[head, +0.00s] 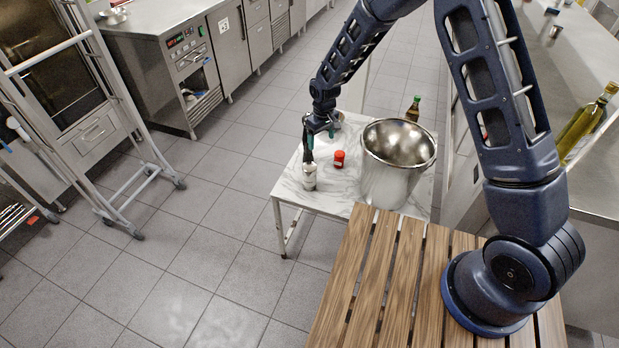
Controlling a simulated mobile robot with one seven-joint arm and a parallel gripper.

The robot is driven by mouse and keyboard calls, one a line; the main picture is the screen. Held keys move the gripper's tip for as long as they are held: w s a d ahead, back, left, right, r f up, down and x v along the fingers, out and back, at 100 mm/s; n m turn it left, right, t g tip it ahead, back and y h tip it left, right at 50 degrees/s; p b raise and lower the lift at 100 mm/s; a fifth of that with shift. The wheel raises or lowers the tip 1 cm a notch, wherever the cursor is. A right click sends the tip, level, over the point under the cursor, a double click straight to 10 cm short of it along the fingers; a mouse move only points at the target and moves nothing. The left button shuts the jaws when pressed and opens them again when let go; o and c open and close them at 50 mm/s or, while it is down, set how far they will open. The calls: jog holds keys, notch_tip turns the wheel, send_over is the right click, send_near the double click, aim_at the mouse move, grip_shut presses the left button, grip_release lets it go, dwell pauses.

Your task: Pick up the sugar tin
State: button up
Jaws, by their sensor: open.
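A small pale cylindrical tin (310,181) stands upright near the left edge of the white marble-topped table (330,198). It looks like the sugar tin, but its label is too small to read. My gripper (309,160) points down over this tin, with its dark fingers at the tin's top. The gripper is open. I cannot tell whether the fingers reach around the tin or touch it, and its upper end is partly hidden by them.
A small red tin (339,159) stands just right of my gripper. A large shiny metal pot (392,180) stands further right, with a dark bottle (413,110) behind it. A slatted wooden surface (365,280) lies nearer.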

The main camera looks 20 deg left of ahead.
jog(key=n, duration=0.1)
send_over(308, 167)
notch_tip(308, 167, down, 7)
jog(key=shift+r, duration=0.1)
notch_tip(308, 167, down, 5)
jog(key=shift+f, duration=0.1)
jog(key=shift+w+d+f, duration=0.1)
jog(key=shift+w+f, duration=0.05)
jog(key=shift+f, duration=1.2)
jog(key=shift+w+d+f, duration=0.1)
jog(key=shift+f, duration=1.25)
jog(key=c, duration=1.3)
jog(key=shift+r, duration=0.1)
